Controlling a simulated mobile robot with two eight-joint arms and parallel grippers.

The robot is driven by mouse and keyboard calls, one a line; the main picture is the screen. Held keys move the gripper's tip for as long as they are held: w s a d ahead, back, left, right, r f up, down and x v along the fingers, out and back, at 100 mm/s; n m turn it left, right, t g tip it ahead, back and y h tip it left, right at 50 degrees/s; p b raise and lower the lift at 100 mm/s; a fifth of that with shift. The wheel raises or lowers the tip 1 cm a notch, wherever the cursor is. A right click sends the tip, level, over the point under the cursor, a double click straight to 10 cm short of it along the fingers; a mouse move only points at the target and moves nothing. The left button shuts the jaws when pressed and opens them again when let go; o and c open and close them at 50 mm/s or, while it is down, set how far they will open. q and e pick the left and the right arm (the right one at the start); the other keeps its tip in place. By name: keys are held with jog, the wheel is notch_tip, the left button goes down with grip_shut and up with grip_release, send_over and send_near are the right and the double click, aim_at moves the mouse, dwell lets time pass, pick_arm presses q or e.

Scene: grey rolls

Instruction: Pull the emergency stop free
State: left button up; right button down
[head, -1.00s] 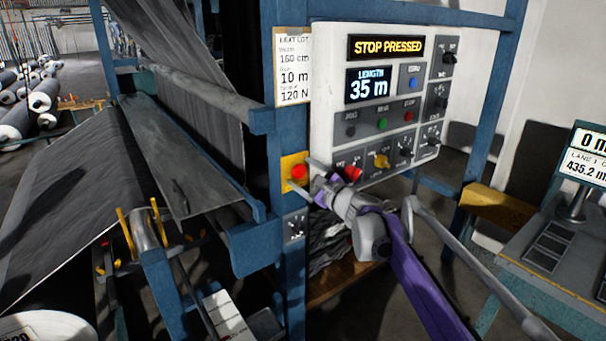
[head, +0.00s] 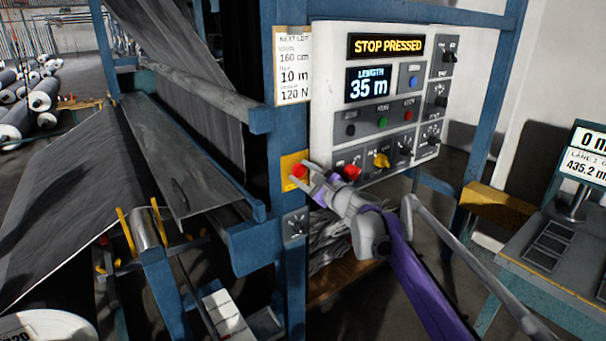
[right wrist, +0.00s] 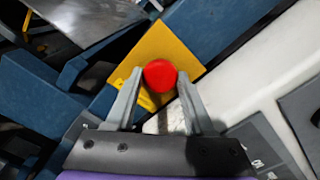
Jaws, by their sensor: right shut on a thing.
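The emergency stop is a red button (head: 299,171) on a yellow plate (head: 287,160), fixed to the blue post left of the white control panel. It also shows as a round red button (right wrist: 160,76) on the yellow plate (right wrist: 165,45) in the right wrist view. My right gripper (head: 301,177) is at the button, shut on it, with one finger on each side; in the right wrist view its fingertips (right wrist: 158,80) flank the red head. The panel's upper display (head: 386,46) reads STOP PRESSED. My left gripper is not in view.
The white panel (head: 330,60) has a length display (head: 367,84) reading 35 m, coloured buttons, and knobs. A second red button (head: 350,172) sits close to the right of my gripper. A grey fabric frame is at left; a desk with a screen (head: 585,150) is at right.

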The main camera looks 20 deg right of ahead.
jog(key=shift+p+v, duration=0.3)
jog(key=shift+v, duration=0.5)
jog(key=shift+f, duration=0.1)
jog(key=c, duration=0.5)
grip_release()
jog(key=shift+c, duration=0.2)
jog(key=shift+o, duration=1.4)
jog(key=shift+s+d, duration=0.15)
jog(key=shift+s, duration=0.05)
jog(key=shift+w, duration=0.1)
